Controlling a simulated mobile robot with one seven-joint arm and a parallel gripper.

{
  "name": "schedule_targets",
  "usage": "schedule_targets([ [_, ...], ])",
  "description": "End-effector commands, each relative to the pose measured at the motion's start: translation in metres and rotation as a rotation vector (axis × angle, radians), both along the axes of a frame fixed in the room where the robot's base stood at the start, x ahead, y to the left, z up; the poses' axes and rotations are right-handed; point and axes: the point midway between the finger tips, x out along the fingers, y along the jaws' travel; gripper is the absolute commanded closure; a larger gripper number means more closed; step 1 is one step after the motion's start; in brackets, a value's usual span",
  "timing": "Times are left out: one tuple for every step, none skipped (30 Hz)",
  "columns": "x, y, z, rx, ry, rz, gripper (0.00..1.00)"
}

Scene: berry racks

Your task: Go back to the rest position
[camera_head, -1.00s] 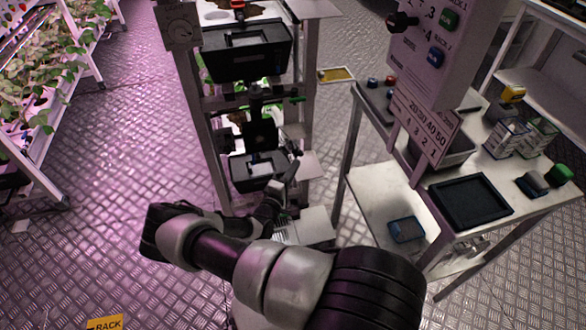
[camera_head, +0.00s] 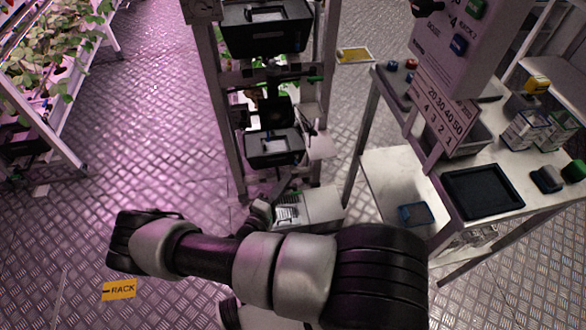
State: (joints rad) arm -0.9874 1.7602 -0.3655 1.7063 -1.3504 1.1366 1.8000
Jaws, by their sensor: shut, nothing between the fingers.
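My arm (camera_head: 255,262) reaches across the lower middle of the head view and bends at the left. My gripper (camera_head: 290,185) shows small and dark beyond the upper arm, in front of the lower part of the rack (camera_head: 229,150). It appears shut and empty, and its fingertips are hard to make out. It is apart from the lower black crate (camera_head: 274,161), as far as I can tell.
An upper black crate (camera_head: 267,38) sits on the rack. A white table (camera_head: 505,215) with a dark tray (camera_head: 482,192) and a sign board (camera_head: 450,60) stands at the right. Plant shelves (camera_head: 60,60) line the left. The floor (camera_head: 150,165) between is clear.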

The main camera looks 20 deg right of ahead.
Motion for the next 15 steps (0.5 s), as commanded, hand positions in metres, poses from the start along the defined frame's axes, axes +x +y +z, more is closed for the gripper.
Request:
schedule_targets([
  [-0.003, 0.004, 0.0, 0.0, 0.0, 0.001, 1.0],
  [-0.005, 0.005, 0.0, 0.0, 0.0, 0.0, 1.0],
  [-0.007, 0.007, 0.0, 0.0, 0.0, -0.001, 1.0],
  [-0.008, 0.008, 0.0, 0.0, 0.0, -0.001, 1.0],
  [-0.008, 0.008, 0.0, 0.0, 0.0, -0.001, 1.0],
  [-0.009, 0.009, 0.0, -0.001, 0.001, -0.001, 1.0],
  [-0.009, 0.009, 0.0, -0.001, 0.001, -0.001, 1.0],
  [-0.009, 0.009, 0.0, -0.001, 0.001, -0.001, 1.0],
  [-0.009, 0.009, 0.0, -0.001, 0.001, -0.001, 1.0],
  [-0.009, 0.009, 0.0, -0.001, 0.001, -0.001, 1.0],
  [-0.009, 0.009, 0.0, 0.0, 0.0, -0.002, 1.0],
  [-0.009, 0.009, 0.001, 0.002, 0.001, -0.006, 1.0],
  [-0.008, 0.01, 0.003, 0.005, 0.0, -0.013, 1.0],
  [-0.008, 0.01, 0.006, 0.01, 0.001, -0.024, 1.0],
  [-0.008, 0.011, 0.011, 0.019, 0.002, -0.047, 1.0],
])
